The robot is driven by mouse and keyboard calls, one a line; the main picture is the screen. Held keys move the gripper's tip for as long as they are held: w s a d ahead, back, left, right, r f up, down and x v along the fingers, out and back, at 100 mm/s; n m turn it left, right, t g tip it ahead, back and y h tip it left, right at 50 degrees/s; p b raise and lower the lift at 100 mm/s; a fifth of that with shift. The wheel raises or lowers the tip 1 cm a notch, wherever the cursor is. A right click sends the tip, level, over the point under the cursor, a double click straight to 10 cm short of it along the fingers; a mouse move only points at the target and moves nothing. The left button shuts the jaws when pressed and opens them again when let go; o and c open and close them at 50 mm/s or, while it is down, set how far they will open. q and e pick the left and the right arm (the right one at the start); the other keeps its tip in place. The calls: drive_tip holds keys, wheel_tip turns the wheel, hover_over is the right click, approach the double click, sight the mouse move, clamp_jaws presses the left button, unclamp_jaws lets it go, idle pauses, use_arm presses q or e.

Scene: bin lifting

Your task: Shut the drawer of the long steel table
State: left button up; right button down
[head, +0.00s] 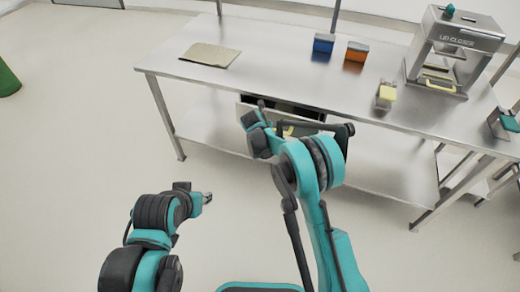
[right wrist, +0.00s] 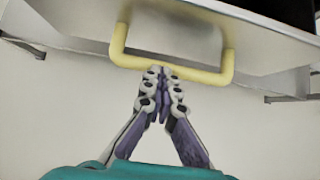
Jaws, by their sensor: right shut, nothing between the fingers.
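The long steel table (head: 215,78) stands ahead, with its drawer (head: 244,106) pulled out below the tabletop and a dark gap above its front. My right arm covers much of the drawer in the head view. In the right wrist view the drawer front (right wrist: 275,48) carries a yellow bar handle (right wrist: 200,75). My right gripper (right wrist: 161,75) is shut and empty, its tips at the handle's bar; I cannot tell whether they touch it. My left gripper (head: 207,197) is low over the floor, left of and away from the drawer; its finger opening is too small to judge.
A lower shelf (head: 385,165) spans below.

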sight(271, 119)
use_arm(q)
drive_tip(key=shift+r, duration=0.15)
use_arm(e)
drive_tip(key=w, duration=0.2)
drive_tip(key=w+d, duration=0.1)
drive_tip(key=w, duration=0.1)
drive_tip(key=w+d, duration=0.1)
drive_tip(key=w, duration=0.1)
drive_tip(key=shift+w+f, duration=0.1)
drive_tip(key=shift+w, duration=0.05)
drive_tip(key=shift+a, duration=0.1)
